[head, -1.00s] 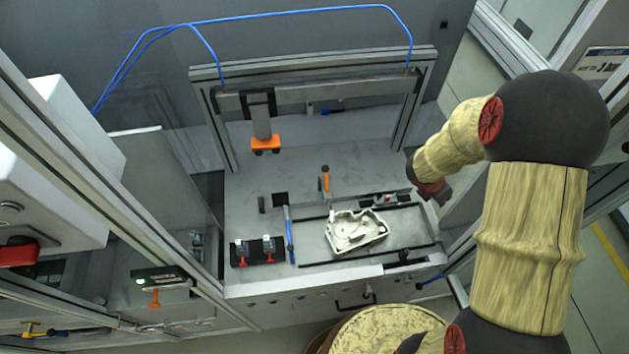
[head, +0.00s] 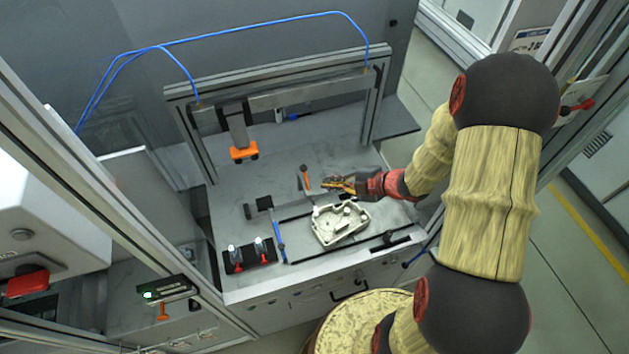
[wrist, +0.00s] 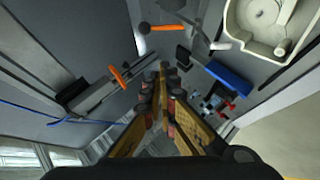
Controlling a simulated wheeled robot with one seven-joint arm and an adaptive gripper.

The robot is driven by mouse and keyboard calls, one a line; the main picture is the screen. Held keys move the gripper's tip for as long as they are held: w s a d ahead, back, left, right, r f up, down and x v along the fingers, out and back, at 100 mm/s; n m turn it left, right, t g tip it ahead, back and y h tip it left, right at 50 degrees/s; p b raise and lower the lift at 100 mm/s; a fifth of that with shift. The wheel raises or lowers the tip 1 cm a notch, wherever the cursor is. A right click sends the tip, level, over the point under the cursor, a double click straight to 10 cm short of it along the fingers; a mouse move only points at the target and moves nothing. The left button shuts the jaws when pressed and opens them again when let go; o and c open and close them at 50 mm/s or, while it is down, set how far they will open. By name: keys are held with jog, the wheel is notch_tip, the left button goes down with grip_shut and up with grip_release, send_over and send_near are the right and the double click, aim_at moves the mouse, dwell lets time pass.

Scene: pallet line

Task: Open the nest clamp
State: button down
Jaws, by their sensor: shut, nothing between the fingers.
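The nest clamp's orange handle (head: 306,177) stands up behind the nest, at the back edge of the cream cast part (head: 340,222). In the wrist view the orange handle (wrist: 165,28) lies near the top, above and apart from the fingertips. The cast part (wrist: 270,25) shows at the top right there. My gripper (head: 334,182) is shut and empty, just right of the handle and above the back of the part. Its closed fingers (wrist: 161,85) also fill the middle of the wrist view. My gripper hides the clamp's right side in the head view. I cannot tell whether they touch.
A column with an orange foot (head: 243,153) hangs from the metal frame behind the clamp. A blue bar (head: 279,236) lies left of the part. A black block with red-tipped pieces (head: 248,255) sits at the front left. The bench back (head: 330,135) is clear.

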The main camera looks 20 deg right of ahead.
aim_at(308, 188)
jog(key=x, duration=0.4)
jog(key=d+x, duration=0.1)
jog(key=x, duration=0.6)
jog(key=shift+w+d+f, duration=0.1)
jog(key=shift+w+f, duration=0.45)
jog(key=shift+w+d+f+p, duration=0.1)
jog(key=shift+w+f+p, duration=0.2)
jog(key=shift+w+f, duration=0.15)
jog(key=shift+r, duration=0.15)
